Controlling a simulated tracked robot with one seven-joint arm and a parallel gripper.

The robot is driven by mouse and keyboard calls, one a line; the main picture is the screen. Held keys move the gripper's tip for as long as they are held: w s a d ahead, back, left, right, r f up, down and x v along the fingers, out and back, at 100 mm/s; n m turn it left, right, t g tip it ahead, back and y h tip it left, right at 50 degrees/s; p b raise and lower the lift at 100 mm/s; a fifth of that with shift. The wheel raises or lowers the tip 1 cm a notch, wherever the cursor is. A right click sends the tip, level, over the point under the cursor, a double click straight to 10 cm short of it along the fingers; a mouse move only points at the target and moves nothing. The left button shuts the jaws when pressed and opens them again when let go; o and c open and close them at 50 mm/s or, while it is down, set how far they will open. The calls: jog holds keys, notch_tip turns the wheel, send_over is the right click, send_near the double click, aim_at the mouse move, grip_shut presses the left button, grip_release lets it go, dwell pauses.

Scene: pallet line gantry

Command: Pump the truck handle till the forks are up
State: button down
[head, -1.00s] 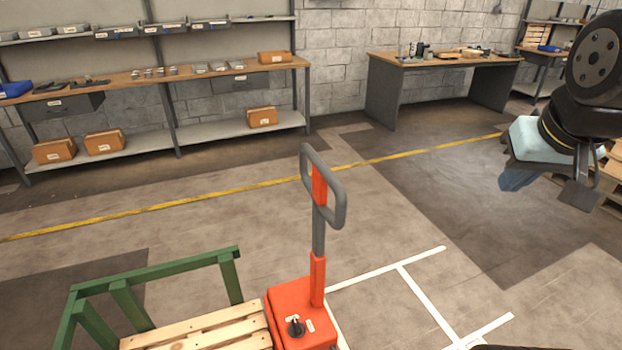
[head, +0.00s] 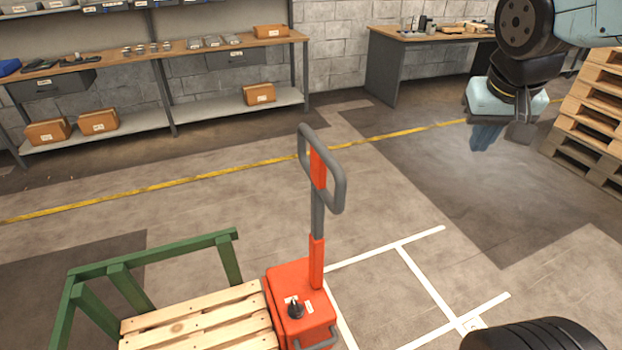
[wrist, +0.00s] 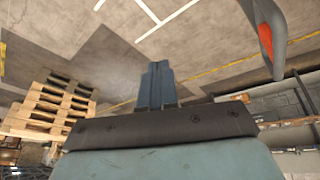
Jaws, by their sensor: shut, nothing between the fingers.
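The pallet truck stands at the lower middle of the head view, with an orange body (head: 298,290) and an upright handle (head: 321,180). The handle ends in a grey loop with an orange centre strip. Part of the loop also shows at the upper right of the wrist view (wrist: 267,38). My gripper (head: 484,138) hangs to the right of the handle, apart from it, with its blue fingers together and empty. The fingers also show in the wrist view (wrist: 155,84). The forks are hidden under a wooden pallet (head: 205,318); their height cannot be told.
A green frame (head: 150,258) stands at the pallet's far side. Stacked pallets (head: 597,120) stand at the right. Shelving with a bench top (head: 160,60) and a grey worktable (head: 385,75) line the wall. The floor between handle and gripper is clear, with white lines.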

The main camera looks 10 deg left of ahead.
jog(key=w+a+f+n+h, duration=0.1)
jog(key=w+a+f, duration=0.2)
jog(key=w+a, duration=0.3)
jog(key=n+t+h, duration=0.1)
jog(key=n, duration=0.1)
send_near(329, 161)
jog(key=x, duration=0.5)
jog(key=shift+s+d+f, duration=0.1)
jog(key=s+a+f+n+t, duration=0.1)
jog(key=a+f, duration=0.1)
jog(key=a, duration=0.3)
jog(key=s+a+f+t, duration=0.1)
jog(key=s+a+f, duration=0.1)
jog(key=a+f, duration=0.15)
jog(key=x, duration=0.7)
jog(key=w+d+r+x, duration=0.1)
jog(key=x, duration=0.3)
jog(key=shift+r, duration=0.1)
jog(key=shift+w+d, duration=0.3)
jog(key=shift+d, duration=0.2)
